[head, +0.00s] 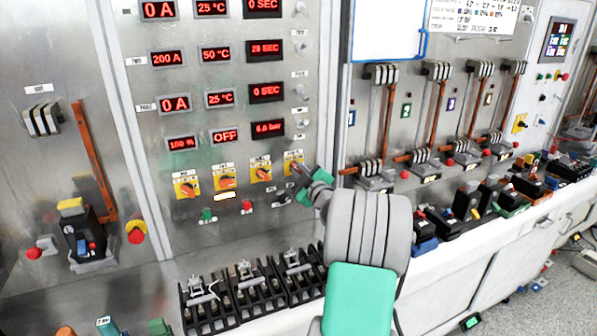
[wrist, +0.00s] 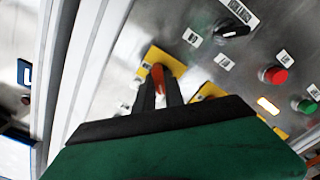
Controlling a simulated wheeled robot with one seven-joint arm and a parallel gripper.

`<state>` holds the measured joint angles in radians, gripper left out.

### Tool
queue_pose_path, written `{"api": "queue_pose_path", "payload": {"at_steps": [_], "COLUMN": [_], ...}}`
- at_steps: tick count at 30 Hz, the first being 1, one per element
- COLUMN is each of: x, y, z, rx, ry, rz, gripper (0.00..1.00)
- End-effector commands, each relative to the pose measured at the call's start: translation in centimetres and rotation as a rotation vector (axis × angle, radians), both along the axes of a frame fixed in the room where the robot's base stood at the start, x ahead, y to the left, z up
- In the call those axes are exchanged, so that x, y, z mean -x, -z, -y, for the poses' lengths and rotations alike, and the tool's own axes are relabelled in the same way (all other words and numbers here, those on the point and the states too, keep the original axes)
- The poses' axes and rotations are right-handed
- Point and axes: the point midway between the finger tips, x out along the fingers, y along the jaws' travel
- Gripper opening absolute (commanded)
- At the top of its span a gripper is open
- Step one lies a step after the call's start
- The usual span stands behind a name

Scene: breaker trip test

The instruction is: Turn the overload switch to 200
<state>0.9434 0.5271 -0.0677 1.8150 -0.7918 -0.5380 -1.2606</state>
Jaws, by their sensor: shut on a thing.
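Four yellow-plated rotary switches with orange knobs sit in a row low on the grey control panel. The rightmost switch (head: 292,158) has my gripper (head: 299,169) at it. In the wrist view its yellow plate (wrist: 168,60) and orange knob (wrist: 157,74) show, with the two dark fingers of my gripper (wrist: 159,88) shut on the knob. The fingers hide part of the knob, so its pointed-to value cannot be read. The switch labels are too small to tell which one is marked overload.
Left of it are the other yellow switches (head: 261,171), (head: 226,179) and (head: 187,187). A green button (head: 208,215) and red button (head: 247,205) sit below. A red display (head: 182,143) above the leftmost switch shows a percentage. Black terminal blocks (head: 245,285) stand on the bench below.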

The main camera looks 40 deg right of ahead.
Motion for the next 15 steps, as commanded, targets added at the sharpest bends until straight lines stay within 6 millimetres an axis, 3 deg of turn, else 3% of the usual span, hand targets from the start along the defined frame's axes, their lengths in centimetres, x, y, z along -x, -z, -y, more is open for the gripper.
{"api": "queue_pose_path", "payload": {"at_steps": [8,15], "x": [0.01,0.03], "y": [0.34,0.54], "z": [-0.02,0.01], "rx": [-0.063,-0.217], "ry": [-0.001,0.0], "rz": [0.019,0.067], "gripper": [0.0,0.0]}}
